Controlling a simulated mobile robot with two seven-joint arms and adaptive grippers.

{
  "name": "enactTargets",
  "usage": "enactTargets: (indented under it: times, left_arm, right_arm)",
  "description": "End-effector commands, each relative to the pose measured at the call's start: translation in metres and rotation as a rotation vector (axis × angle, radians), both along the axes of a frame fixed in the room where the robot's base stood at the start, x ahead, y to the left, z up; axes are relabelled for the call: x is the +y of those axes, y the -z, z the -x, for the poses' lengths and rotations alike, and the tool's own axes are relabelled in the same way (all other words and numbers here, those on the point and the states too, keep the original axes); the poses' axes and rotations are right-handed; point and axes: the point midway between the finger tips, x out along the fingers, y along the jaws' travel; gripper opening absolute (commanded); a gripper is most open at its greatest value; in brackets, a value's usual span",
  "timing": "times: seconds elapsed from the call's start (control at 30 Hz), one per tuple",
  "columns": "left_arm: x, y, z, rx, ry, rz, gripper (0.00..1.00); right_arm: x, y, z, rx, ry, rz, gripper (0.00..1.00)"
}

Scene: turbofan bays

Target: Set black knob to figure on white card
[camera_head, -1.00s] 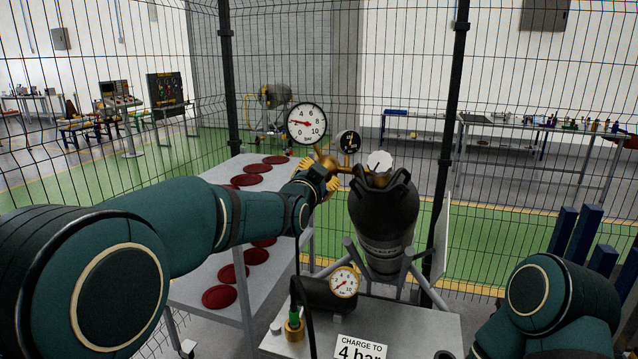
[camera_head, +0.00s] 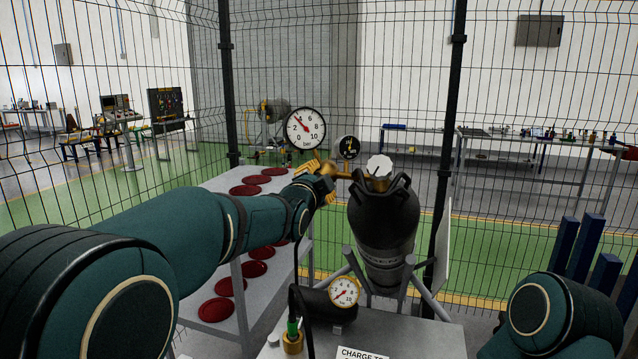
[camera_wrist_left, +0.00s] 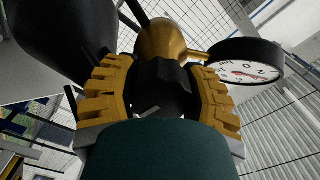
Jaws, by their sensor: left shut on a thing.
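My left gripper (camera_head: 322,178) reaches to the brass regulator (camera_head: 335,170) beside the dark cylinder (camera_head: 385,225). In the left wrist view its yellow ribbed fingers (camera_wrist_left: 160,88) are shut around the black knob (camera_wrist_left: 163,78); in the head view the gripper covers the knob. The large white gauge (camera_head: 305,128) shows its red needle pointing up-left, seemingly between 2 and 4, nearer 4. The white card (camera_head: 362,353) reads "CHARGE TO"; its figure is cut off by the lower frame edge. My right gripper is out of view.
Another white gauge (camera_head: 344,291) stands on a dark horizontal tank (camera_head: 318,304) below. Red discs (camera_head: 217,309) lie on a grey table at left. A wire fence encloses the area. Blue posts (camera_head: 585,243) stand at right.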

Motion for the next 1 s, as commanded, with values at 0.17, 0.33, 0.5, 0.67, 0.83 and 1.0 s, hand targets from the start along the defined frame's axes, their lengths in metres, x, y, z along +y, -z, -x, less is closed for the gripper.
enactTargets:
  times: [0.17, 0.33, 0.5, 0.67, 0.83, 1.0]
  left_arm:
    - [0.0, 0.003, 0.0, 0.006, 0.001, -0.003, 0.1]
    - [0.0, 0.003, 0.0, 0.006, 0.001, -0.002, 0.72]
    - [0.0, 0.002, 0.0, 0.003, 0.0, -0.001, 0.79]
    - [0.0, 0.001, 0.0, 0.002, 0.0, 0.0, 0.79]
    - [0.003, 0.0, 0.009, 0.001, 0.001, 0.002, 0.79]
    - [0.01, -0.001, 0.035, 0.002, 0.002, 0.002, 0.79]
  right_arm:
    - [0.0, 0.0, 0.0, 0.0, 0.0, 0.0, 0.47]
    - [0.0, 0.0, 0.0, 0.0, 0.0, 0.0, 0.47]
    - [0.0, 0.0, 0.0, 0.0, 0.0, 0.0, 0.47]
    - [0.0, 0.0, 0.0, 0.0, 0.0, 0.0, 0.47]
    - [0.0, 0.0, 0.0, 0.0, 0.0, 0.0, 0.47]
    - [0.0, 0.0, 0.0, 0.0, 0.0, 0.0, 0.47]
